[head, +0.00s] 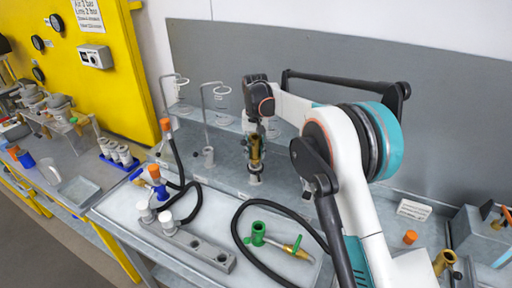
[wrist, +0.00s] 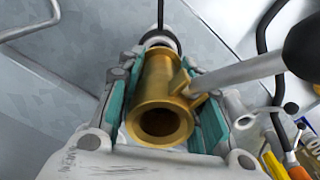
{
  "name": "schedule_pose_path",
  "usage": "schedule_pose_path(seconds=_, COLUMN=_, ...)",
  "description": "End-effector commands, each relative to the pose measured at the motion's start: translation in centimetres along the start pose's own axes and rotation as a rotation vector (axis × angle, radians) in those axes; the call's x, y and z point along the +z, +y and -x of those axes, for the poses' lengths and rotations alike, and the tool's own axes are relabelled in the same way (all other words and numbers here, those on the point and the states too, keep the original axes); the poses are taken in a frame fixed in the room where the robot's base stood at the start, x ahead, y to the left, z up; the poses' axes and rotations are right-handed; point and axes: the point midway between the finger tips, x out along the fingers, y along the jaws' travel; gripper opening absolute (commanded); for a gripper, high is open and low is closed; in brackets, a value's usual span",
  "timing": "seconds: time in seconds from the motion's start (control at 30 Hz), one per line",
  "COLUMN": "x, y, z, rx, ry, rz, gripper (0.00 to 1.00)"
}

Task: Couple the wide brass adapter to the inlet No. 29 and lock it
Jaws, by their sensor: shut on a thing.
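The brass adapter (head: 255,148) is a wide golden tube, roughly upright at the back of the bench. In the wrist view the adapter (wrist: 160,95) shows its open round mouth and a side arm. My gripper (wrist: 160,100) is shut on it, with teal pads on both sides. In the head view my gripper (head: 262,128) is partly hidden by my arm. A pale grey fitting (head: 254,177), likely an inlet, stands right below the adapter. A grey ring (wrist: 160,40) shows at the adapter's far end. I cannot tell whether they touch, and no number is readable.
A green fitting with a brass end (head: 258,234) and a black hose (head: 240,222) lie in front. A grey block with holes (head: 205,252) stands left of them. Wire ring stands (head: 208,125) rise at the back left. Another brass piece (head: 444,262) is at lower right.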

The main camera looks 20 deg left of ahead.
Motion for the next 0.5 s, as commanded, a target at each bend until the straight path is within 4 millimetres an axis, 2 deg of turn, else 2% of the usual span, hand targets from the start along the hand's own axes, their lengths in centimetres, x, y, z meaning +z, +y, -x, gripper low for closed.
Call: schedule_pose_path(seconds=0.5, x=0.05, y=0.06, z=-0.51, rx=0.0, ry=0.0, rz=0.0, gripper=0.02)
